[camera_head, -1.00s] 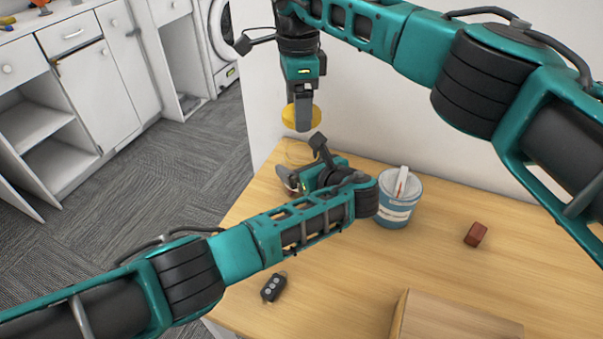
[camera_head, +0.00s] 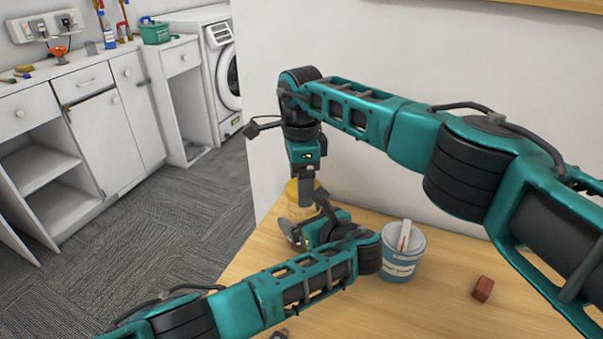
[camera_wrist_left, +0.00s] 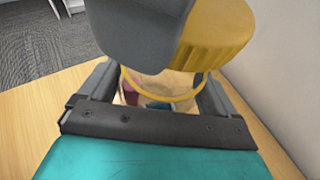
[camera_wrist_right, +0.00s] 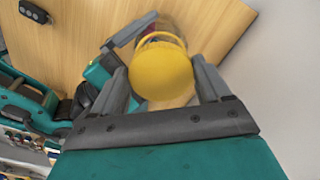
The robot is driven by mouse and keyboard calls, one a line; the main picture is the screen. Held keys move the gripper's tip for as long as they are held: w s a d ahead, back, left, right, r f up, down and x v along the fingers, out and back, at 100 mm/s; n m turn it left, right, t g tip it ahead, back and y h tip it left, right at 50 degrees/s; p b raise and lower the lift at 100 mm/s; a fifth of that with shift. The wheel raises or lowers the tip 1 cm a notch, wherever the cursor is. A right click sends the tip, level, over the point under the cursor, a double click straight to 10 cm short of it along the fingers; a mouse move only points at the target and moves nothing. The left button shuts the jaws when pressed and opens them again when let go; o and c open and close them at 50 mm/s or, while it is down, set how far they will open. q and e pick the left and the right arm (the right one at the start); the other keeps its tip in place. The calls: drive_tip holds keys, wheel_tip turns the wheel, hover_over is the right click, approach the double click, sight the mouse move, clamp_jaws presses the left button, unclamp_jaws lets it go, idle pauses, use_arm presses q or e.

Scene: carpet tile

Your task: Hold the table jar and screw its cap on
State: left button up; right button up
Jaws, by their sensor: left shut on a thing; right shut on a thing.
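The yellow cap (camera_head: 292,190) is in my right gripper (camera_head: 304,192), which is shut on its sides and points down. The cap also shows between the fingers in the right wrist view (camera_wrist_right: 162,75). My left gripper (camera_head: 292,230) is low at the table's far left part, shut on the clear jar. In the left wrist view the jar (camera_wrist_left: 160,88) stands between its fingers, with a yellow ring at its top and dark reddish contents. The cap is above the jar's mouth; I cannot tell whether they touch. My arm and fingers hide most of the jar in the head view.
A blue-and-white bucket (camera_head: 400,255) with a white item inside stands right of my left gripper. A small red-brown block (camera_head: 482,288) lies farther right. A black key fob (camera_wrist_right: 36,11) lies on the wooden table (camera_head: 440,300). A white wall rises behind.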

idle(0.5)
drive_tip(key=shift+f, duration=0.9)
drive_tip(key=shift+f, duration=0.5)
use_arm(q)
drive_tip(key=c, duration=0.6)
use_arm(e)
drive_tip(key=m, duration=0.6)
drive_tip(key=shift+w+m, duration=0.2)
drive_tip(key=shift+m, duration=0.1)
drive_tip(key=m, duration=0.5)
drive_tip(key=shift+w+d+m, duration=0.1)
drive_tip(key=shift+w+m, duration=0.05)
drive_tip(key=shift+m, duration=0.25)
drive_tip(key=m, duration=0.3)
drive_tip(key=shift+d+m, duration=0.1)
drive_tip(key=shift+m, duration=0.2)
drive_tip(key=m, duration=1)
drive_tip(key=shift+d+f, duration=0.1)
drive_tip(key=shift+d, duration=0.15)
